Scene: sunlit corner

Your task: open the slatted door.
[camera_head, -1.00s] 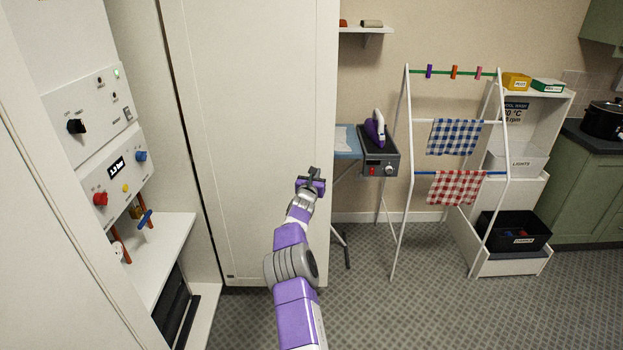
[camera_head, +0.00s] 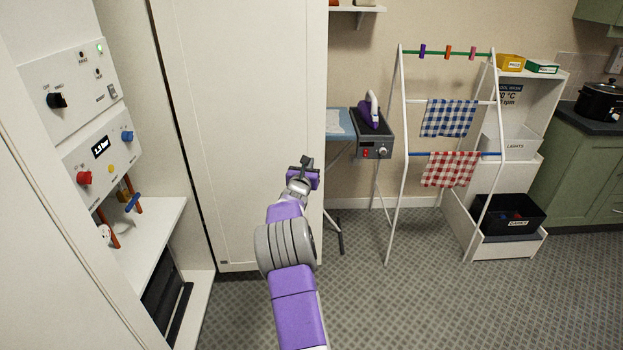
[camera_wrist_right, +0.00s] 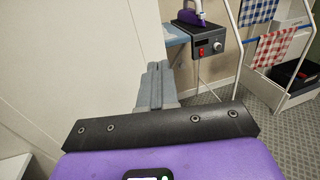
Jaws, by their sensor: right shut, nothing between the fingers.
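A tall white door panel (camera_head: 245,120) stands in the middle of the head view, beside the open boiler cupboard. It also fills the left of the right wrist view (camera_wrist_right: 80,60). Its visible face is plain with a thin raised border; I see no slats on it. My right gripper (camera_head: 306,162) is in front of the panel, close to its right edge. In the right wrist view its two fingers (camera_wrist_right: 157,83) are together with nothing between them. I cannot tell whether they touch the panel. My left gripper is not in view.
Boiler controls (camera_head: 100,150) and a shelf (camera_head: 150,240) are at the left. Right of the panel are an ironing board with a purple iron (camera_head: 370,112), a drying rack (camera_head: 404,150) with cloths, and a white shelf unit (camera_head: 520,245). The patterned floor (camera_head: 390,300) in front is clear.

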